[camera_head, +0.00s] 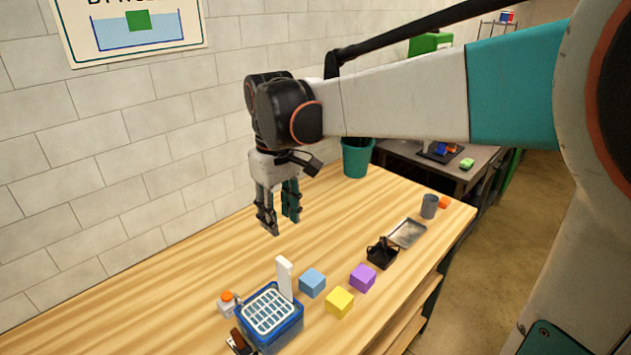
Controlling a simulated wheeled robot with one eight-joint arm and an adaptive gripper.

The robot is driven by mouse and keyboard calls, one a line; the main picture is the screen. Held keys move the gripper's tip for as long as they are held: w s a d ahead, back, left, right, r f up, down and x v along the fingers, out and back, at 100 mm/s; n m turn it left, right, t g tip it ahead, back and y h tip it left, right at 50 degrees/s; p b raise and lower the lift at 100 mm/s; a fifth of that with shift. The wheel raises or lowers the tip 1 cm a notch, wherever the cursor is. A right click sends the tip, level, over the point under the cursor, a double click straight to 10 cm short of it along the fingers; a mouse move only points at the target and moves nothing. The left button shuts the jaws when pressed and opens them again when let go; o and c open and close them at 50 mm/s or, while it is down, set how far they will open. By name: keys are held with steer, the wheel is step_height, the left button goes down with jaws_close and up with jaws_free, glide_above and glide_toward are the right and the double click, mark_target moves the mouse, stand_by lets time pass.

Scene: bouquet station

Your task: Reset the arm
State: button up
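My arm (400,98) reaches in from the right, across the upper part of the head view. My gripper (279,220) points down above the wooden table (190,275), near the wall side. Its two fingers stand apart, and nothing shows between them. It hangs behind the group of blocks and clear of them.
A blue box with a white grid top (269,312) stands at the front. Near it are a blue cube (312,283), a yellow cube (340,302) and a purple cube (362,278). A black holder (382,254), metal tray (407,233), grey cup (429,206) and green bin (357,160) stand farther back.

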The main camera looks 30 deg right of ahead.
steer(key=s+f+m+t+b, duration=0.3)
steer(key=s+f+t+b, duration=0.4)
steer(key=s+f, duration=0.5)
steer(key=s+b, duration=0.1)
steer(key=s, duration=0.2)
steer(key=shift+s+f+m+b, duration=0.15)
steer(key=shift+m+b, duration=0.15)
steer(key=shift+b, duration=0.1)
steer(key=shift+d, duration=0.1)
stand_by(1.2)
